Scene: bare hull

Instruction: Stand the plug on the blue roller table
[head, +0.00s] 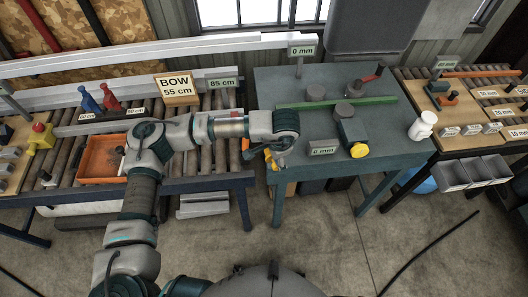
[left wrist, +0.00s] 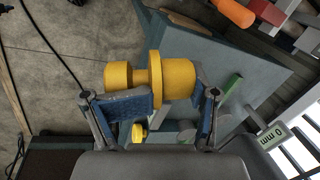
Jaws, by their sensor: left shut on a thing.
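The yellow plug (left wrist: 150,76) is a stepped cylinder with a wide flange, lying across the left wrist view between two blue fingers. My left gripper (left wrist: 178,105) is shut on it. In the head view the left gripper (head: 277,160) hangs over the front left corner of the grey-green bench, and a bit of the plug (head: 270,158) shows beside the fingers. The blue roller table (head: 222,184) stands to the left, with grey rollers and a dark blue frame. The plug is off the rollers. My right gripper is not in view.
On the roller table are an orange tray (head: 101,158), a BOW 55 cm sign (head: 176,88), an 85 cm sign (head: 222,84) and blue and red figures. The bench (head: 385,172) holds a green bar (head: 337,103), a yellow-knobbed device (head: 358,150) and a white bottle (head: 423,126).

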